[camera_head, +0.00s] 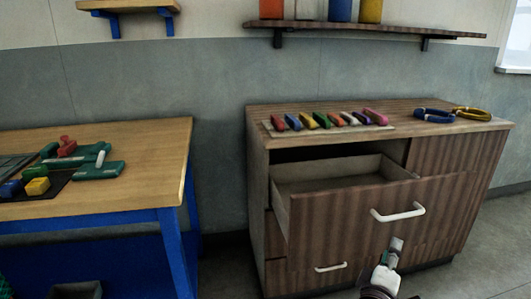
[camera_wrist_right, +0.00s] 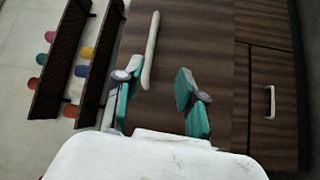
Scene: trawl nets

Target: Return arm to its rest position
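My right gripper (camera_head: 393,253) is low in front of the wooden cabinet (camera_head: 465,165), below the white handle (camera_head: 398,213) of its pulled-out top drawer (camera_head: 340,205). In the right wrist view, the gripper (camera_wrist_right: 156,82) is open, with its two green-padded fingers apart and nothing held. The white handle (camera_wrist_right: 151,50) shows there between and ahead of the fingers, with the dark wooden drawer front behind it. The gap between fingers and handle is hard to judge. My left gripper is out of view.
Several coloured tools (camera_head: 330,120) lie in a row on the cabinet top, beside blue (camera_head: 434,115) and yellow (camera_head: 472,113) rings. A workbench (camera_head: 130,160) with blue legs stands left. A wall shelf (camera_head: 365,30) hangs above. Floor shows between bench and cabinet.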

